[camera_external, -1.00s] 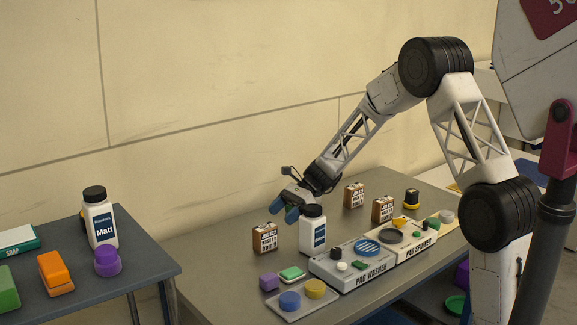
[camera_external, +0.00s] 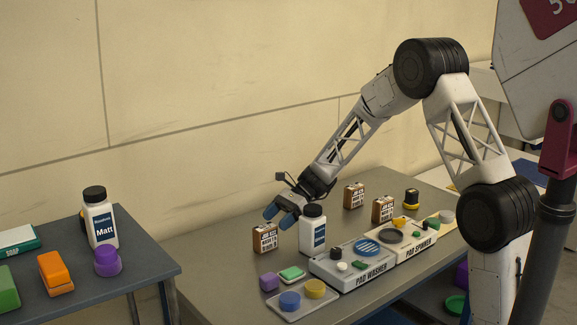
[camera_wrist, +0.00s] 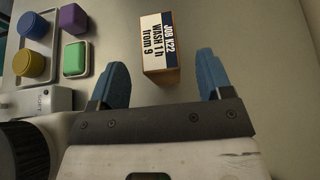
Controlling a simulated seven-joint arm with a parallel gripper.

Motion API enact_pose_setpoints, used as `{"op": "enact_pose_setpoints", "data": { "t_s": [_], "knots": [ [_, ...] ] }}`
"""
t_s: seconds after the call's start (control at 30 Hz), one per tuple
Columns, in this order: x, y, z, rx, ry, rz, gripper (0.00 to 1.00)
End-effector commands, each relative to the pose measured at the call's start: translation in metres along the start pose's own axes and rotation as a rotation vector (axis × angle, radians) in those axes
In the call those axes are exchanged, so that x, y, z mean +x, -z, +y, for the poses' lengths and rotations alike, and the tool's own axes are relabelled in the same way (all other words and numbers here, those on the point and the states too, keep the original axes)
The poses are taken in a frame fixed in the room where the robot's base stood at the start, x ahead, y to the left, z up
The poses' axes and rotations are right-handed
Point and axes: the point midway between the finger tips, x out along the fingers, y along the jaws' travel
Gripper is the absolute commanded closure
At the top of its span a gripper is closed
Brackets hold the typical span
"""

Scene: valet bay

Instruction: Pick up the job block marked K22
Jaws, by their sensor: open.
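The job block marked K22 (camera_wrist: 159,47) is a brown block with a white and dark blue label reading "JOB K22 WASH 1 h from 9". In the wrist view it stands ahead of my gripper (camera_wrist: 162,85), between the lines of the two blue fingertips. In the external view the leftmost brown block (camera_external: 265,238) stands on the grey table just left of and below my gripper (camera_external: 281,214). My gripper is open and empty, and its fingers are apart from the block. Two similar job blocks (camera_external: 354,195) (camera_external: 383,209) stand farther right, their markings too small to read.
A white bottle (camera_external: 313,230) with a black cap stands close beside my gripper. The pad washer (camera_external: 345,268) and pad spinner (camera_external: 405,246) lie to the right. A purple cube (camera_external: 269,281), green piece (camera_external: 292,274) and tray (camera_external: 291,315) with round pads sit in front. The table behind the block is clear.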

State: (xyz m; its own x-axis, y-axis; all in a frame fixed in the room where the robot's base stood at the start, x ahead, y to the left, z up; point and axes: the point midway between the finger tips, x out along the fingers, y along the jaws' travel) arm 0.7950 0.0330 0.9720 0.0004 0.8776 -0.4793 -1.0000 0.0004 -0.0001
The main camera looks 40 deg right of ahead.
Motion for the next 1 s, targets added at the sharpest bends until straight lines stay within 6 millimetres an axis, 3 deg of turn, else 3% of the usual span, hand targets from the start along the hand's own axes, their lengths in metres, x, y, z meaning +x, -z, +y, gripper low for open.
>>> {"op": "enact_pose_setpoints", "data": {
  "t_s": [0.17, 0.6, 1.0],
  "knots": [
    [0.005, 0.0, 0.0, 0.0, -0.001, 0.0, 0.27],
    [0.048, -0.002, 0.0, 0.001, -0.001, 0.001, 0.27],
    [0.052, -0.002, 0.0, 0.0, 0.0, 0.0, 0.27]
  ]
}}
